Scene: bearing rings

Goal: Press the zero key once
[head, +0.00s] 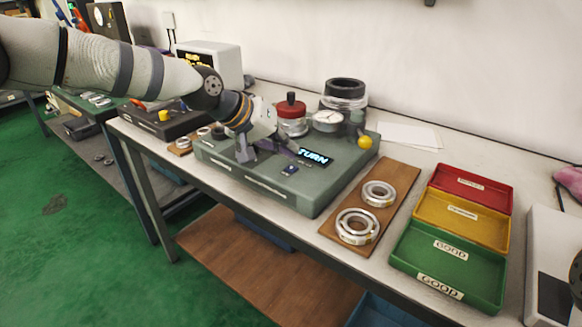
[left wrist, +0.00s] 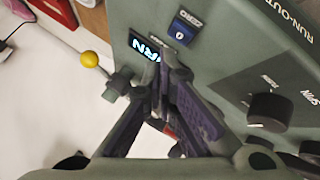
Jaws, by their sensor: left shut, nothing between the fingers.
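The zero key (head: 290,170) is a small dark blue key on top of the green tester (head: 240,178), just left of and below a lit display (head: 315,157) reading "TURN". In the left wrist view the zero key (left wrist: 180,31) shows upside down with its label, clear of the fingers. My left gripper (head: 293,150) is shut and empty above the tester's top, near the key and display. In the left wrist view its dark fingertips (left wrist: 165,62) partly cover the display (left wrist: 145,46). I cannot tell whether they touch the tester. My right gripper is not in view.
Beside the tester, a wooden board (head: 398,187) holds two bearing rings. Red, yellow (head: 425,213) and green trays stand farther right. A dial gauge (head: 328,121), a red-topped part (head: 291,108) and a yellow ball knob (head: 365,142) rise behind the display. A knob (left wrist: 270,110) shows in the wrist view.

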